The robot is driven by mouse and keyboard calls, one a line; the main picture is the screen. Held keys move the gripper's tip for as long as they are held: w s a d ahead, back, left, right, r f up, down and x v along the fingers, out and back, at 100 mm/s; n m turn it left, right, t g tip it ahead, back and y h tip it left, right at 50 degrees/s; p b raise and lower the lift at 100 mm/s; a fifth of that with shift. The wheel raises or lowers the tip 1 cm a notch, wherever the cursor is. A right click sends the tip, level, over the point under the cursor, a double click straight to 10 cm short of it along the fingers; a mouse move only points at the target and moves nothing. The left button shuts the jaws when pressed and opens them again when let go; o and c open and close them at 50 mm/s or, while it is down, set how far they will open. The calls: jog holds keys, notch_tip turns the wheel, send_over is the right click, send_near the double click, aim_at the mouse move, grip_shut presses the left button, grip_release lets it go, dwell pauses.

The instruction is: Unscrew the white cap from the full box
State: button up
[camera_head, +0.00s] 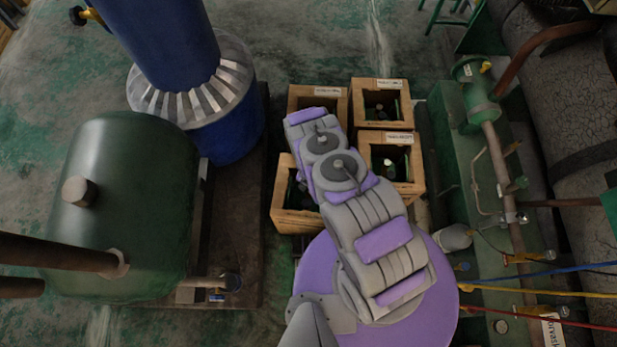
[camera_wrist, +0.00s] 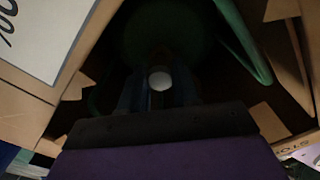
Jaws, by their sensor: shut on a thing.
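In the wrist view, a small round white cap (camera_wrist: 160,81) shows at the centre, on top of a dark cylinder inside a wooden box (camera_wrist: 85,35). My gripper (camera_wrist: 160,88) is shut on the cap, with its dark fingers on either side of it. The box interior is very dark, so the exact finger contact is hard to see. In the head view my arm hides the gripper and this cap. I cannot tell from the head view which box the gripper is in.
Several open wooden boxes stand together: back right (camera_head: 382,84), front right (camera_head: 405,185), back left (camera_head: 300,92) and front left (camera_head: 295,222). A green tank (camera_head: 125,220) and blue cylinder (camera_head: 235,130) stand at left. Green machinery with pipes (camera_head: 490,130) is at right.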

jog(key=shift+s+d+n, duration=0.1)
jog(key=shift+d+n, duration=0.2)
jog(key=n, duration=0.3)
jog(key=shift+n, duration=0.3)
jog(key=n, duration=0.3)
jog(key=shift+n, duration=1)
jog(key=shift+r, duration=0.1)
